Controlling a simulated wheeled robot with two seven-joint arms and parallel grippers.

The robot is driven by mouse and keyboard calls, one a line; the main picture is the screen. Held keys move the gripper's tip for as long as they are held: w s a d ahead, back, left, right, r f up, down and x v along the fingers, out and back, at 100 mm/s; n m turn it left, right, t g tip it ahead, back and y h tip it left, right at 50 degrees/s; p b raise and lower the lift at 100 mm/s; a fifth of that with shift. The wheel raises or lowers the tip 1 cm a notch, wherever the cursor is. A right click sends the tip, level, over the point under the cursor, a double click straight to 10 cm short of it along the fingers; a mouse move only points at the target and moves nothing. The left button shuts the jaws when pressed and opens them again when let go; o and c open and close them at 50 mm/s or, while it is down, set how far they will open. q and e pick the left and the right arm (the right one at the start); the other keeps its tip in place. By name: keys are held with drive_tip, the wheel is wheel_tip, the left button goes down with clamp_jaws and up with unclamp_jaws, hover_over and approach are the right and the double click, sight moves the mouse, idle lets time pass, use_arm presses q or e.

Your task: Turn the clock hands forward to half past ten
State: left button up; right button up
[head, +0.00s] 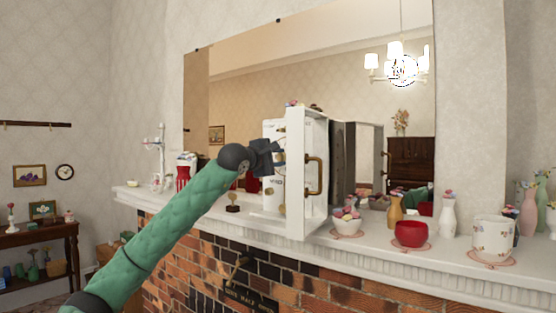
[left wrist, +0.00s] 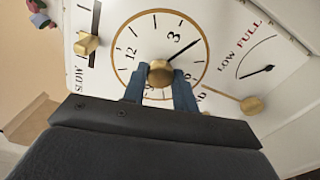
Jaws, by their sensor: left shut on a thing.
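The clock (head: 270,135) is a white case on the mantel with a door standing open, and my arm partly covers its face. In the left wrist view its round dial (left wrist: 127,75) has a gold ring, and the numerals 12 and 3 are readable. A black hand (left wrist: 186,48) points to the upper right, past the 3. A second hand cannot be made out. My left gripper (head: 270,158) is at the face. Its blue fingers (left wrist: 159,84) are shut on the gold knob (left wrist: 160,71) at the dial. My right gripper is not in view.
The white mantel shelf (head: 380,257) holds a red bowl (head: 411,233), a flowered pot (head: 492,240) and vases to the right. Another gold knob (left wrist: 86,44) and a FULL-LOW gauge (left wrist: 258,72) flank the dial.

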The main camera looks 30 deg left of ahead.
use_arm(q)
drive_tip(key=shift+d+f, duration=0.1)
drive_tip(key=shift+f, duration=0.05)
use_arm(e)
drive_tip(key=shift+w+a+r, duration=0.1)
use_arm(q)
drive_tip(key=o, duration=1)
drive_tip(key=shift+c, duration=0.2)
drive_tip(key=shift+s, duration=0.1)
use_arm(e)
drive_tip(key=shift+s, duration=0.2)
use_arm(q)
drive_tip(key=shift+s, duration=0.25)
drive_tip(key=s+b, duration=0.2)
drive_tip(key=s, duration=0.5)
drive_tip(key=shift+a, duration=0.3)
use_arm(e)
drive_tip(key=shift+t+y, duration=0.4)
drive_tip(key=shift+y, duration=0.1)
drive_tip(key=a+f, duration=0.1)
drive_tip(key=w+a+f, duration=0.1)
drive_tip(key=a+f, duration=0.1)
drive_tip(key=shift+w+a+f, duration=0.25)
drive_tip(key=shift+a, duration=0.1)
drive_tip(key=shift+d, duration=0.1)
